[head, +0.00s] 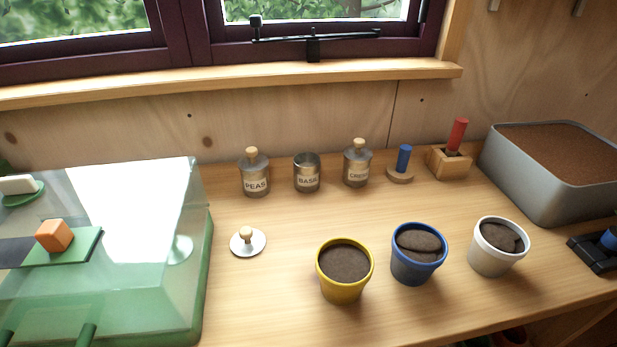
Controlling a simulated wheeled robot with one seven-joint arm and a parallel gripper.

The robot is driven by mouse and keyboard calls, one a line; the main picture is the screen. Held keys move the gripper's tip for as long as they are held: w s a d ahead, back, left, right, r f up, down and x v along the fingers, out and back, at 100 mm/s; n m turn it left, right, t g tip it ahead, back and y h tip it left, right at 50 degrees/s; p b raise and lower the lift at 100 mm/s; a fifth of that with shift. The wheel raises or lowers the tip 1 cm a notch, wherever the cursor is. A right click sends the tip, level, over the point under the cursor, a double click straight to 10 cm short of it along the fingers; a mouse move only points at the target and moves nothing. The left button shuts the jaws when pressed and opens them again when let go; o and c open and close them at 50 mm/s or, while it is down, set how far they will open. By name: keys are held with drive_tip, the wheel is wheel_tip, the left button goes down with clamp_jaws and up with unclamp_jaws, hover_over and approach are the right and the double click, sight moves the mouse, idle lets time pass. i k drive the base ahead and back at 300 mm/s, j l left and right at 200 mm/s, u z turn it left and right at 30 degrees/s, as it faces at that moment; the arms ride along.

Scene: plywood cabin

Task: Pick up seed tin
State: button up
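Three small metal seed tins stand in a row near the back of the wooden bench. The left tin (254,178) is labelled PEAS and has a lid with a wooden knob. The middle tin (307,174) is labelled BASIL and is open at the top. The right tin (357,166) has a lid with a wooden knob; its label is too small to read surely. A loose round lid (248,243) with a wooden knob lies on the bench in front of the tins.
Yellow (342,289), blue (416,271) and white (492,259) soil-filled pots stand in front. A blue peg stand (400,174), a wooden block with a red handle (450,162) and a grey soil tray (540,200) are right. A green clear-covered box (190,300) fills the left.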

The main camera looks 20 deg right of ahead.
sight(307, 165)
drive_tip(key=i+j+z, duration=0.25)
drive_tip(key=j, duration=0.4)
drive_tip(key=i+j+z, duration=0.1)
drive_tip(key=j+z, duration=0.15)
drive_tip(key=j, duration=0.4)
drive_tip(key=j+z, duration=0.25)
drive_tip(key=j, duration=0.45)
drive_tip(key=i+l, duration=0.15)
